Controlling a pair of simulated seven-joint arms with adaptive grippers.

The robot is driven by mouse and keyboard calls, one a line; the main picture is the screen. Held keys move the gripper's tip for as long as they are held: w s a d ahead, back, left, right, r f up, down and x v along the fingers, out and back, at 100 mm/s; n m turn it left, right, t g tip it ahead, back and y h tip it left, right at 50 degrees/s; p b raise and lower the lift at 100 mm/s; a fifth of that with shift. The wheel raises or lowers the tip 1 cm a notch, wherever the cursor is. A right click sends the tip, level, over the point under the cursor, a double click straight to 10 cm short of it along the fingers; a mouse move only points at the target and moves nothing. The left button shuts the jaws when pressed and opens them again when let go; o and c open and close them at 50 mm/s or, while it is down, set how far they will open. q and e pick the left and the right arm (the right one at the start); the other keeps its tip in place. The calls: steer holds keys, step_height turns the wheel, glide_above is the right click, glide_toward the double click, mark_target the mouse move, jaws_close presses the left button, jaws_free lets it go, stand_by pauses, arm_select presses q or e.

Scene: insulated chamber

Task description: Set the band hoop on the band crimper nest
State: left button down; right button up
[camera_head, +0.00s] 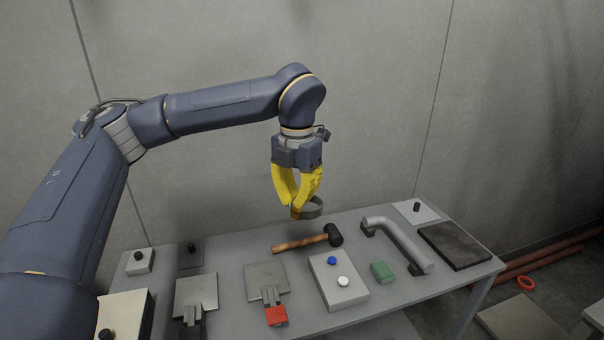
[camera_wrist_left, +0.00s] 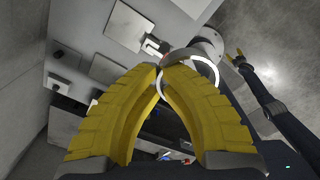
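The band hoop (camera_head: 313,208) is a grey ring held above the back of the table. My left gripper (camera_head: 297,208), with yellow fingers, is shut on one side of its wall. In the left wrist view the hoop (camera_wrist_left: 214,66) is at the fingertips. Two grey plates with clamp-like fronts lie on the table, one with a dark front (camera_head: 195,290) and one with a red block (camera_head: 265,277). I cannot tell which fixture is the band crimper nest. My right gripper (camera_wrist_left: 235,58) shows small, with yellow tips, in the left wrist view; its opening is unclear.
A mallet (camera_head: 310,241) lies below the hoop. A box with blue and white buttons (camera_head: 338,282), a green block (camera_head: 382,271), a raised grey bar (camera_head: 400,244) and a dark pad (camera_head: 456,244) occupy the right side. Small knobbed boxes stand at left.

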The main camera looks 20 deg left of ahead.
arm_select(q)
steer(key=w+a+f+n, duration=0.1)
steer(key=a+f, duration=0.2)
steer(key=f, duration=0.3)
steer(key=w+a+f, duration=0.2)
steer(key=a+f, duration=0.2)
steer(key=f, duration=0.3)
steer(key=n, duration=0.1)
glide_above(257, 273)
step_height(257, 273, down, 12)
steer(key=shift+r, duration=0.1)
steer(key=shift+f, duration=2.5)
steer(key=shift+f, duration=0.15)
steer(key=c, duration=1.5)
jaws_free()
